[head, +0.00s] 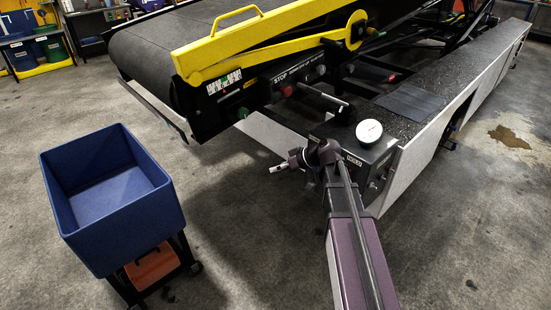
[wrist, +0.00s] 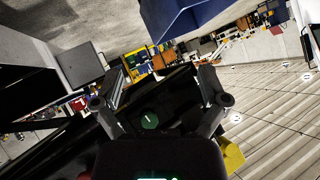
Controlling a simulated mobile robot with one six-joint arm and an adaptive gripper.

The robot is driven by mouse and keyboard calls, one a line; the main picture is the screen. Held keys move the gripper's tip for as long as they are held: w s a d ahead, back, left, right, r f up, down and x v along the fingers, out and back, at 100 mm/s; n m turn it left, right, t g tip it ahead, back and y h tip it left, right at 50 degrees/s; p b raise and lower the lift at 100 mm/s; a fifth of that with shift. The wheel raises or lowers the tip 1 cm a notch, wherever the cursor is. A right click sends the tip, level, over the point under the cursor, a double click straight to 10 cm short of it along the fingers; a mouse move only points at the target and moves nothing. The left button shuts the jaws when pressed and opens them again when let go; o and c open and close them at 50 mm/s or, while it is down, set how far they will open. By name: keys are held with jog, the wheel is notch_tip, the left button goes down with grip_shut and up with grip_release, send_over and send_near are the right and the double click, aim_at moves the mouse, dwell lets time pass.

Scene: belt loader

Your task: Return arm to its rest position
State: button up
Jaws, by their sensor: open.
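My arm rises from the bottom right of the head view, and its dark end with my gripper (head: 308,165) is in front of the loader's control box (head: 368,150). In the wrist view my gripper (wrist: 162,78) has its two dark fingers spread wide apart. No object is held between them. A round green part (wrist: 150,121) shows behind and below the gap. In the head view the fingers are small and dark, and a short pale rod sticks out left beside them; I cannot tell whether they touch it.
The belt loader (head: 150,50) with its yellow rail (head: 265,45) fills the back. A round white gauge (head: 369,131) stands on the control box. A blue bin (head: 110,185) on a dark cart is at left; it also shows in the wrist view (wrist: 185,18). Floor between bin and arm is clear.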

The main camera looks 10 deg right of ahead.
jog(key=s+d+m+g+h+p, duration=0.2)
jog(key=s+d+m+h+p, duration=0.1)
jog(key=s, duration=0.6)
jog(key=s+d+m+g+h+p, duration=0.2)
jog(key=s+d+m+h+p, duration=0.1)
jog(key=s+h, duration=0.4)
jog(key=shift+s+f+m+g+p, duration=0.35)
jog(key=shift+s+m+p, duration=0.5)
jog(key=shift+s, duration=0.35)
dwell(1.1)
